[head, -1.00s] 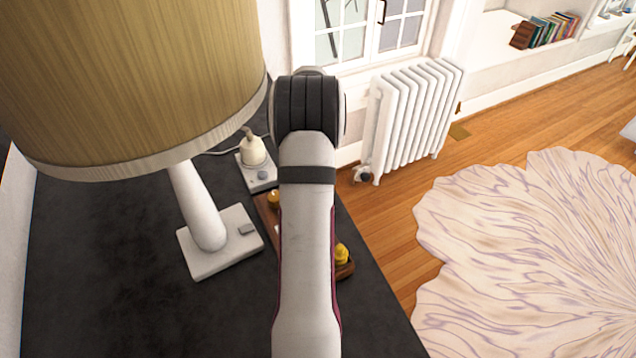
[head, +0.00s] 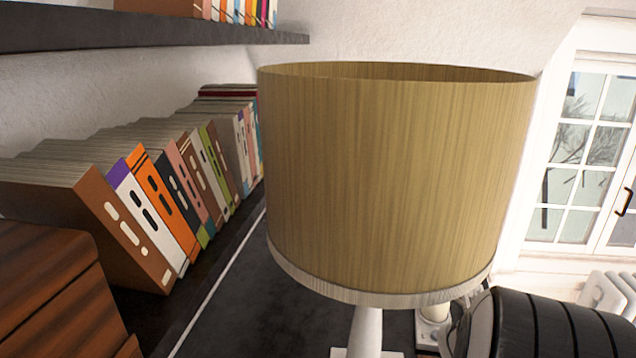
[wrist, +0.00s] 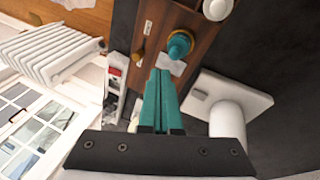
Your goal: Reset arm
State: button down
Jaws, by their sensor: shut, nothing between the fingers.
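My gripper (wrist: 160,88) shows in the wrist view as two teal fingers pressed together, shut and empty. Its tips point at a dark wooden board (wrist: 200,48) on the black table top. A teal and gold knob (wrist: 180,44) stands on the board just past the fingertips; I cannot tell the exact gap. In the head view only a dark, ribbed part of my arm shows at the bottom right, and the gripper itself is out of that view.
A large lamp with a tan shade (head: 395,180) fills the middle of the head view. Its white base (wrist: 240,100) is right of my fingers. A row of books (head: 150,190) stands at left under a dark shelf (head: 150,28). A white radiator (wrist: 50,45) is at left in the wrist view.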

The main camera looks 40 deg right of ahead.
jog(key=w+a+r+n+t, duration=0.1)
jog(key=w+a+r+n, duration=0.1)
jog(key=w+a+n, duration=0.6)
jog(key=s+a+r+m+y, duration=0.2)
jog(key=a, duration=0.7)
jog(key=s+a+r+m+y, duration=0.2)
jog(key=s+a, duration=0.1)
jog(key=a, duration=0.6)
jog(key=s+a+r+m+g+y, duration=0.1)
jog(key=s+a+r+m+y, duration=0.1)
jog(key=a, duration=0.8)
jog(key=shift+s+r+m, duration=0.25)
jog(key=shift+s+m, duration=0.25)
jog(key=shift+s, duration=0.25)
